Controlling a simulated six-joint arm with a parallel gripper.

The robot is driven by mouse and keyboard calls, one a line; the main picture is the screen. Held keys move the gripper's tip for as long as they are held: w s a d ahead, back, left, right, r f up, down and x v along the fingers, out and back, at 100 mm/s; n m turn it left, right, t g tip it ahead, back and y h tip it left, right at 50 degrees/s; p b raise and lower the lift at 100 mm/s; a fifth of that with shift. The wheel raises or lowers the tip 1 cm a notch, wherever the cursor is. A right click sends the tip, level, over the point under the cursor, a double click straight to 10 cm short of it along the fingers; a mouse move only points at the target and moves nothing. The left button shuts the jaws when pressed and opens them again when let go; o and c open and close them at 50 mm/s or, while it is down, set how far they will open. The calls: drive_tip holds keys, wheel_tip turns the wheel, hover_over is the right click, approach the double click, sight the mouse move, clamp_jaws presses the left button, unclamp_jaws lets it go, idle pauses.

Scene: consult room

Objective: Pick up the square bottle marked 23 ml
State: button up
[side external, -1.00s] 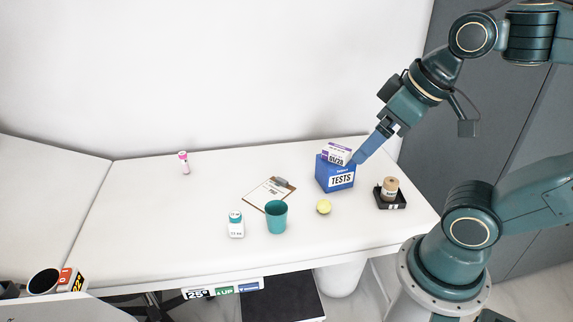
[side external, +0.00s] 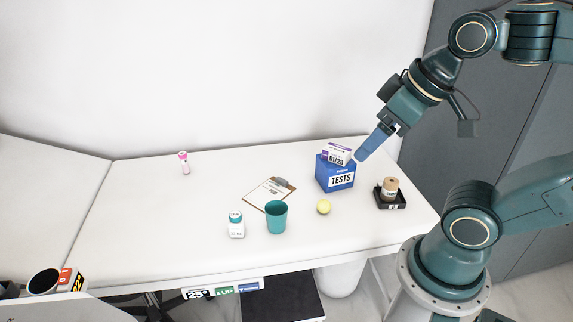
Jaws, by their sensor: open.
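A small white square bottle with a teal cap (side external: 236,226) stands upright near the front edge of the couch top, just left of the teal cup. Its label is too small to read surely, but it seems to end in "ml". My gripper (side external: 361,155) is open, with its blue fingers pointing down and left. It is well to the right of the bottle and farther back, at the right side of the blue TESTS box in the picture. I cannot tell whether the fingers touch the box. Nothing shows between them.
The teal cup (side external: 276,218) stands close beside the bottle. A clipboard (side external: 263,203), a yellow ball (side external: 323,207), the blue TESTS box (side external: 336,178) with a white-purple box (side external: 337,153) on top, and a black tray (side external: 391,205) holding a brown-topped jar (side external: 390,188) lie rightward. A pink-capped tube (side external: 184,162) stands farther back.

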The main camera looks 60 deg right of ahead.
drive_tip(key=shift+w, duration=0.1)
drive_tip(key=m+g, duration=0.6)
drive_tip(key=m, duration=0.7)
hover_over(235, 215)
wheel_tip(235, 215, down, 26)
drive_tip(key=shift+f, duration=4.5)
drive_tip(key=shift+f, duration=0.1)
